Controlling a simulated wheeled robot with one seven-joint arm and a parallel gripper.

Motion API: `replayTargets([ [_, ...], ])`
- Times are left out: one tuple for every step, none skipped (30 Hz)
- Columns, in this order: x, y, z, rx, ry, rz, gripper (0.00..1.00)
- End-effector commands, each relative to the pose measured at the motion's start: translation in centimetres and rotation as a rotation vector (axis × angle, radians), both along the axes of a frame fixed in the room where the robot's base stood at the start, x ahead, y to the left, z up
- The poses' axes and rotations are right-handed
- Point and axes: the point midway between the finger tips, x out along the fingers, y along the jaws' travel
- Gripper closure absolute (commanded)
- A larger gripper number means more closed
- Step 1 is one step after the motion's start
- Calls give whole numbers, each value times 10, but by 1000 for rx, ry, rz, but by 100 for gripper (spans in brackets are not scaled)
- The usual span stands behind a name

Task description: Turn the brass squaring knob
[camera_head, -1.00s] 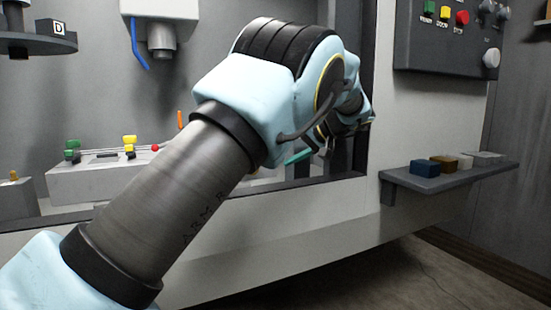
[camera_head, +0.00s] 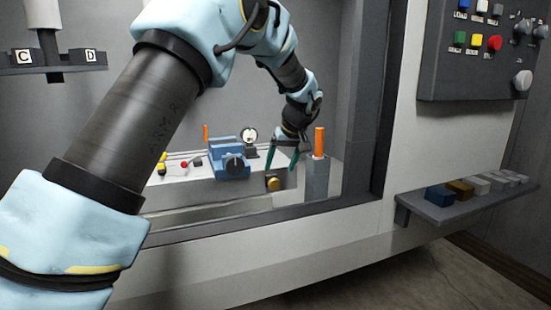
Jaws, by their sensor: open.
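The brass knob (camera_head: 274,184) sits on a dark mount on the front face of the grey bench block (camera_head: 205,192), inside the booth. My gripper (camera_head: 281,168) is open above and close to the knob, with its teal fingers pointing down. One finger is at the left and the other at the right, near the block's right end. I cannot tell whether a fingertip touches anything.
A blue vise-like fixture (camera_head: 229,158) stands on the block left of my gripper. A grey post with an orange top (camera_head: 319,142) stands close at its right. A round gauge (camera_head: 249,136) is behind. The booth's frame and sill (camera_head: 300,212) edge the opening. A shelf with several blocks (camera_head: 440,208) and a button panel (camera_head: 478,50) are outside at right.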

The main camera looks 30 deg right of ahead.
Motion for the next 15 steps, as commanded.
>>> replayTargets([
  [2,5,19,-45,24,20,21],
  [2,6,21,-68,35,28,21],
  [1,7,24,-97,47,39,21],
  [1,7,26,-115,54,46,21],
  [1,8,27,-130,60,53,21],
  [1,8,28,-147,66,59,21],
  [1,8,28,-156,69,63,21],
  [1,8,28,-162,71,65,21],
  [2,8,27,-167,73,67,21],
  [2,8,25,-170,74,68,21],
  [3,8,23,-170,75,69,21],
  [4,8,19,-169,75,70,21],
  [5,8,15,-168,76,69,21],
  [7,7,12,-168,76,69,21],
  [9,7,6,-168,76,68,21],
])
